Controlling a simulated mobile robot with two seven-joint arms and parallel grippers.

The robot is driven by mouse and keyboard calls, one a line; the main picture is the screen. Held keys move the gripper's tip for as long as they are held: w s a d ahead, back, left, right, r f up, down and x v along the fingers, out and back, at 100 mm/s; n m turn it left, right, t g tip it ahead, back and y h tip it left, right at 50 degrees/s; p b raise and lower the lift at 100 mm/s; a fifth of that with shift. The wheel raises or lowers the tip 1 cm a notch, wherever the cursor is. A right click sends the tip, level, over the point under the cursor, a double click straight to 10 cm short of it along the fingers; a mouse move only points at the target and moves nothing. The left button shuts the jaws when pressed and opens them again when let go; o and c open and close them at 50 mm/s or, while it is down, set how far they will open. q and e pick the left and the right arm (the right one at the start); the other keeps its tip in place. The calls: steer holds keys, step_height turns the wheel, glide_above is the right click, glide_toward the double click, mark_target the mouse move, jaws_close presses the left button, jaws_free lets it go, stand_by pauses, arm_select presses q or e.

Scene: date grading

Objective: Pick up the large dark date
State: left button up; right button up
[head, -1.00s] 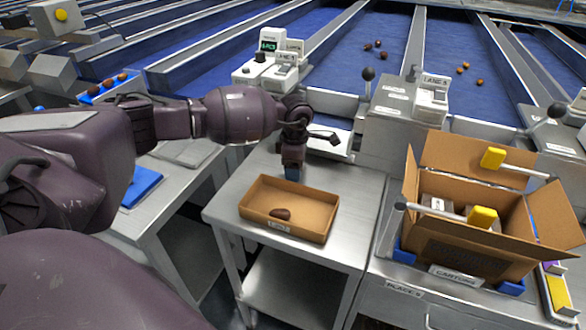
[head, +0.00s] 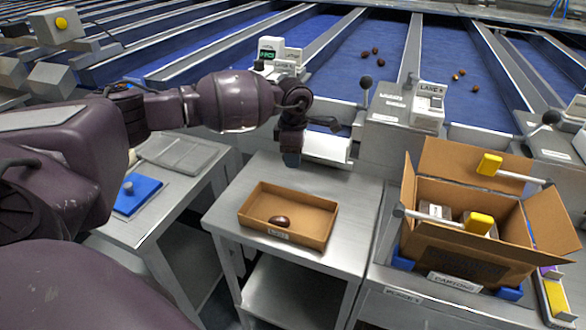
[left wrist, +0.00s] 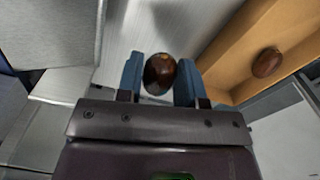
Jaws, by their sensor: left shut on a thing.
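A large dark brown date (left wrist: 159,73) sits between the blue fingertips of my left gripper (left wrist: 160,82) in the left wrist view. The gripper is shut on it. In the head view my left gripper (head: 291,159) is above the metal table, just behind the cardboard tray, and the held date cannot be made out there. Another dark date (head: 279,221) lies inside the shallow cardboard tray (head: 322,236), near its front wall. It also shows in the left wrist view (left wrist: 266,62). My right gripper is out of view.
An open carton (head: 455,262) with yellow-ended bars beside it stands on the right. A lane control box (head: 394,104) is behind. Several dates lie on the blue lanes (head: 340,60). A blue pad (head: 137,196) lies at left.

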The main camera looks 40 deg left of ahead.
arm_select(q)
steer(key=shift+s+d+r+p, duration=1.05)
steer(key=shift+s+r, duration=0.15)
steer(key=shift+r, duration=5.65)
steer(key=s+d+f+b, duration=0.1)
steer(key=s+d+f, duration=0.1)
steer(key=f, duration=0.4)
steer(key=s+d+f+b, duration=0.1)
steer(key=s+d+f, duration=0.1)
steer(key=f, duration=0.3)
steer(key=shift+s+f+b, duration=0.2)
steer(key=shift+f+b, duration=0.15)
steer(key=shift+b, duration=0.05)
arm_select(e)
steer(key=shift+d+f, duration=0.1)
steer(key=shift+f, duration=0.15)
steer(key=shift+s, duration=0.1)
arm_select(q)
steer(key=shift+f, duration=0.15)
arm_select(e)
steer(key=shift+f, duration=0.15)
arm_select(q)
steer(key=shift+f+b, duration=0.55)
steer(key=shift+f, duration=0.6)
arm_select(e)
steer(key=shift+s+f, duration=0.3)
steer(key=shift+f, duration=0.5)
